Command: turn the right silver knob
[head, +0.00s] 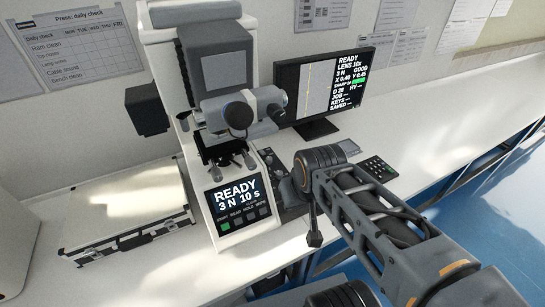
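The hardness tester (160,55) is a tall white machine with a tilted front panel. Two small silver knobs show under its stage, a left silver knob (210,170) and a right silver knob (248,161). Nothing covers the right one in the head view. My gripper (290,192) is to the right of the tester's front panel, partly hidden by my own dark wrist. It appears apart from the right silver knob, lower and to its right. Its fingers are too dark and small to tell if they are open.
The panel screen (236,201) reads READY, 3 N, 10 s. A monitor (322,90) stands behind right, with a dark keypad (378,168) on the white bench (440,108). A silver case (130,215) lies left of the tester. Open floor (500,215) is at right.

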